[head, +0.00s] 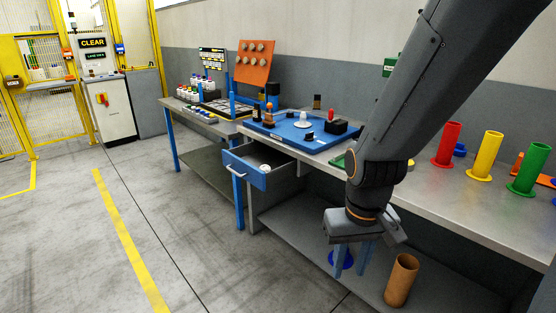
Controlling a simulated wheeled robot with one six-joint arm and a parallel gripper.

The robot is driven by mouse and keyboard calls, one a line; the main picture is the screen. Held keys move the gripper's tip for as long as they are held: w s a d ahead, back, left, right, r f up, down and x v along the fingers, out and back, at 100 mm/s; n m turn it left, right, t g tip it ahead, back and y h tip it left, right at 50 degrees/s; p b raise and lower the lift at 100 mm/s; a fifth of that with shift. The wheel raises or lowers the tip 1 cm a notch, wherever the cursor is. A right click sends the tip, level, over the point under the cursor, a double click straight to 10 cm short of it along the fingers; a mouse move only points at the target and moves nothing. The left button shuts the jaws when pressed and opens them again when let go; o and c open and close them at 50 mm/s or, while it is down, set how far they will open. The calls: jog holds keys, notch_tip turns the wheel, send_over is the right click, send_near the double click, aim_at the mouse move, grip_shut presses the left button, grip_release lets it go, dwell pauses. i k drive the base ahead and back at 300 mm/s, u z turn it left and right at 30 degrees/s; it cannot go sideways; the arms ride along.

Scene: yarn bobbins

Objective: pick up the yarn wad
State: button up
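A small whitish lump (265,167) lies in the open blue drawer (262,180) under the left end of the workbench. It may be the yarn wad, but it is too small to tell. My gripper (353,262) hangs pointing down in front of the workbench, to the right of the drawer and apart from it. Its two fingers look spread, with nothing visible between them.
On the workbench (420,185) stand a blue tray (285,128) with small items and red (448,146), yellow (485,157) and green (528,170) bobbins. A brown tube (401,281) stands on the lower shelf. The floor at left is clear.

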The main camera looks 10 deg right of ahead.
aim_at(266, 168)
jog(key=u, duration=0.05)
jog(key=i, duration=2)
jog(key=u, duration=0.45)
